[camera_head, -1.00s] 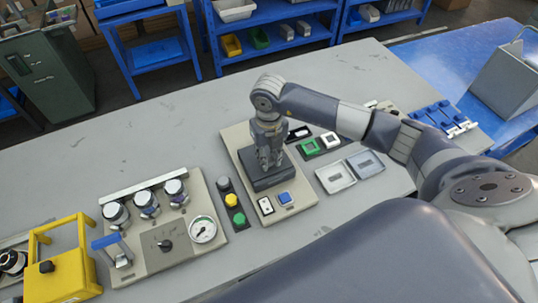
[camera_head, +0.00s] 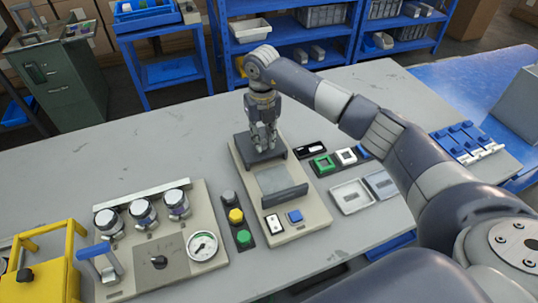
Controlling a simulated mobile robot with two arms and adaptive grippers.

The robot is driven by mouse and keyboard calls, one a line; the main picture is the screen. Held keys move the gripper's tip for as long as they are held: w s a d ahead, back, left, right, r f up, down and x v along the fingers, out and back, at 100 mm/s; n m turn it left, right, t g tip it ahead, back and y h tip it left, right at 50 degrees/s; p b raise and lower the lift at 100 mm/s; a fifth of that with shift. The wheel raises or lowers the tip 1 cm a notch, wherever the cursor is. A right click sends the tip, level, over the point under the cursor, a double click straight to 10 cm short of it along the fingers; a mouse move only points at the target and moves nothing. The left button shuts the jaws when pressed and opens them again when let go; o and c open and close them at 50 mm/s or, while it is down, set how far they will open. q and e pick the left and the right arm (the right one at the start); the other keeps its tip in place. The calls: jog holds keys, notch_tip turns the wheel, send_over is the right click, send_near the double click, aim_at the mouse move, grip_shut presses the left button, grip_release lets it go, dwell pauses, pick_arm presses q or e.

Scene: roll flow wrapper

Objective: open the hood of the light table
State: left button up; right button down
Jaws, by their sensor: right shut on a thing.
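The light table (camera_head: 305,222) is a beige panel on the grey bench, with a white switch and a blue button on its front part. Its dark hood (camera_head: 262,154) stands raised at the back of the panel. A grey plate (camera_head: 272,179) shows in front of it, with a dark ledge (camera_head: 284,199) along the plate's near side. My right gripper (camera_head: 263,142) points down from above and is shut at the hood; its fingertips partly hide what they grip. My left gripper is out of view.
Left of the panel stand a strip of round buttons (camera_head: 235,215), a gauge board with jars (camera_head: 202,246) and a yellow frame (camera_head: 47,270). Two small trays (camera_head: 350,196) and green and white blocks lie to the right. The bench behind is mostly clear.

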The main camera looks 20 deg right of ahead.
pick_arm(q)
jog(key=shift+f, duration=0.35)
pick_arm(e)
jog(key=shift+w, duration=0.45)
jog(key=c, duration=1.4)
grip_release()
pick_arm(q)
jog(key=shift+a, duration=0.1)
pick_arm(e)
jog(key=shift+r, duration=0.1)
notch_tip(320, 180, up, 12)
